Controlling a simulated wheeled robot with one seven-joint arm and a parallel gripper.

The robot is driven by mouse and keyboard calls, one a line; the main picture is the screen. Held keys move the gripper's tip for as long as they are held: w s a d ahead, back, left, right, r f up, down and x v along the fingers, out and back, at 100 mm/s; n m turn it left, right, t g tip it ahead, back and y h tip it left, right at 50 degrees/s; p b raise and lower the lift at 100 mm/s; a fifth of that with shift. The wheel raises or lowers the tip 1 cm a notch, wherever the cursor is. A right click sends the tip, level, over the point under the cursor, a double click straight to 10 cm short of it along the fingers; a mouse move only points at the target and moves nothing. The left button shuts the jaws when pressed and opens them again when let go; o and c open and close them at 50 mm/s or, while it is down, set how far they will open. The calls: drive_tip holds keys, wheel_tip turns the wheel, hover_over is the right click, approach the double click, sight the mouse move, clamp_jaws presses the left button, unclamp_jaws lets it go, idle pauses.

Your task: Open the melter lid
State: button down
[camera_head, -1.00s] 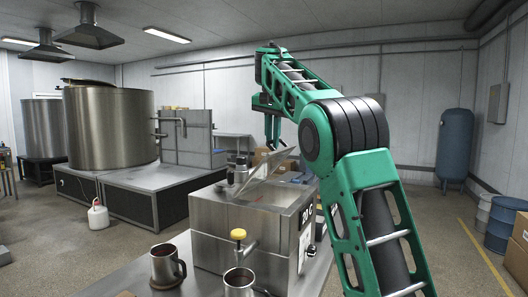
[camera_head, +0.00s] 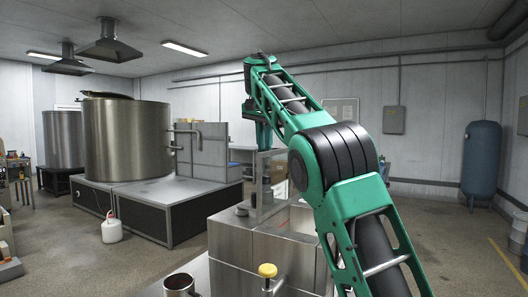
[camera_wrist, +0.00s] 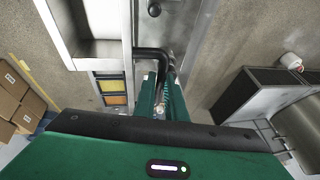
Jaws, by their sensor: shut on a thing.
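The melter (camera_head: 245,240) is a steel box on the bench in the head view, with a yellow-knobbed valve (camera_head: 267,271) on its front. Its lid (camera_head: 263,182) stands raised, close to upright, seen nearly edge-on. In the wrist view, bright steel (camera_wrist: 185,35) of the lid fills the top middle. A black bar handle (camera_wrist: 150,54) crosses in front of my gripper. My gripper (camera_wrist: 160,76) is shut on this handle. In the head view my gripper (camera_head: 263,143) is at the raised lid's upper end; its fingertips are hard to make out there.
A steel mug (camera_head: 179,285) stands on the bench by the melter. A large steel tank (camera_head: 127,140) on a platform is at left, with a white jug (camera_head: 111,228) on the floor. A blue tank (camera_head: 481,160) stands at right. Cardboard boxes (camera_wrist: 15,95) show in the wrist view.

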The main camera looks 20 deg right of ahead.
drive_tip(key=shift+w+r, duration=0.15)
drive_tip(key=shift+w, duration=0.15)
drive_tip(key=shift+a, duration=0.1)
drive_tip(key=c, duration=1.9)
unclamp_jaws()
drive_tip(key=shift+o, duration=0.4)
drive_tip(key=shift+a, duration=0.15)
drive_tip(key=shift+v, duration=2.45)
drive_tip(key=shift+s+a, duration=0.3)
drive_tip(key=shift+s, duration=0.05)
drive_tip(key=shift+s+a, duration=0.2)
drive_tip(key=shift+s, duration=0.5)
drive_tip(key=s+a, duration=0.4)
drive_tip(key=s, duration=0.4)
drive_tip(key=shift+s, duration=0.2)
